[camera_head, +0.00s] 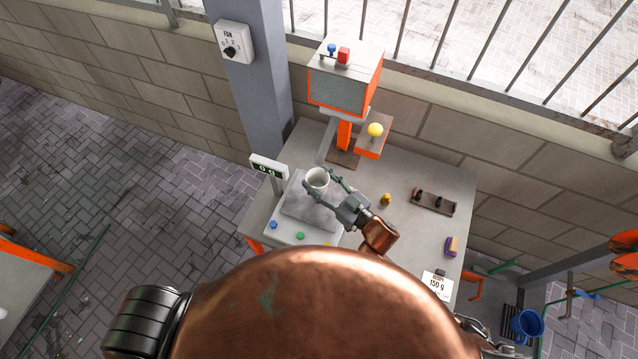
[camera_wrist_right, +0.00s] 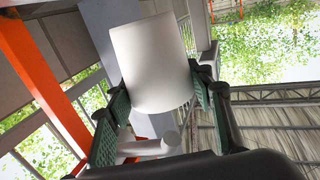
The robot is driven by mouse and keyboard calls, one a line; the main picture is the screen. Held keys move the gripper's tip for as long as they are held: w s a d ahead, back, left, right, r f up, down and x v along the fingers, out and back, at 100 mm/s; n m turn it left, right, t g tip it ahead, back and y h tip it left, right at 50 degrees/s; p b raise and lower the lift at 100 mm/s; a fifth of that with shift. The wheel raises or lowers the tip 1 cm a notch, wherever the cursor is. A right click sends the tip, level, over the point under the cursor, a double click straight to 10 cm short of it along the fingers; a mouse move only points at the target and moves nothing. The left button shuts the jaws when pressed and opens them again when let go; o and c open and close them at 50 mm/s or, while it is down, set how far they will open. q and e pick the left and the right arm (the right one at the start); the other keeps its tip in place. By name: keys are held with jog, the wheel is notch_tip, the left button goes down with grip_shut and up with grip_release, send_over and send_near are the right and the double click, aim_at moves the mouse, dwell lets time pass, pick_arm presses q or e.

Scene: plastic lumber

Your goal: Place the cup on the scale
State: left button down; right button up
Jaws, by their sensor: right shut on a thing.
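The white cup (camera_head: 317,181) is between the fingers of my right gripper (camera_head: 325,188), over the scale's grey plate. In the right wrist view the cup (camera_wrist_right: 152,65) fills the middle, with a green-padded finger on each side of it. The right gripper (camera_wrist_right: 160,115) is shut on the cup. The scale (camera_head: 306,212) is a flat grey plate on a light base with coloured buttons, and its small display (camera_head: 268,166) reads zeros. I cannot tell whether the cup touches the plate. My left gripper is not in view.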

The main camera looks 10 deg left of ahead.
aim_at(319, 184)
jog(key=shift+w+f, duration=0.2)
jog(key=shift+f, duration=0.1)
jog(key=shift+w+f, duration=0.1)
jog(key=shift+f, duration=1.5)
jog(key=shift+f, duration=0.25)
jog(key=o, duration=0.9)
jog(key=shift+r, duration=0.1)
jog(key=shift+r, duration=0.25)
jog(key=v, duration=1.2)
jog(key=shift+f+b, duration=0.1)
jog(key=shift+b, duration=0.25)
